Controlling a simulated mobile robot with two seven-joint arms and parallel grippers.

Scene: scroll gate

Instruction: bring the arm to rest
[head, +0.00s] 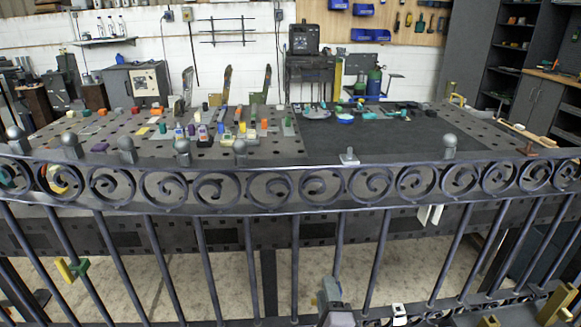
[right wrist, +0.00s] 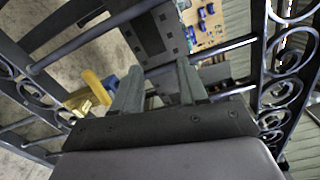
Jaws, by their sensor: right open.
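A dark metal scroll gate (head: 270,210) spans the head view, with a band of scrolls above upright bars. Round grey knobs (head: 183,147) stand along its top rail. My right gripper (head: 331,292) is low in the middle of the head view, in front of or among the lower bars; I cannot tell which. In the right wrist view my right gripper (right wrist: 158,88) has two grey fingers apart, with nothing held between them. Gate scrolls (right wrist: 290,65) show close at the right of that view and more at the left. My left gripper is not in view.
Behind the gate is a perforated table (head: 95,128) with many small coloured parts and a dark mat (head: 400,140). Yellow and green clamp-like pieces (head: 70,269) sit at the left bars. A yellow piece (right wrist: 92,90) is left of my fingers. Bare floor shows below the table.

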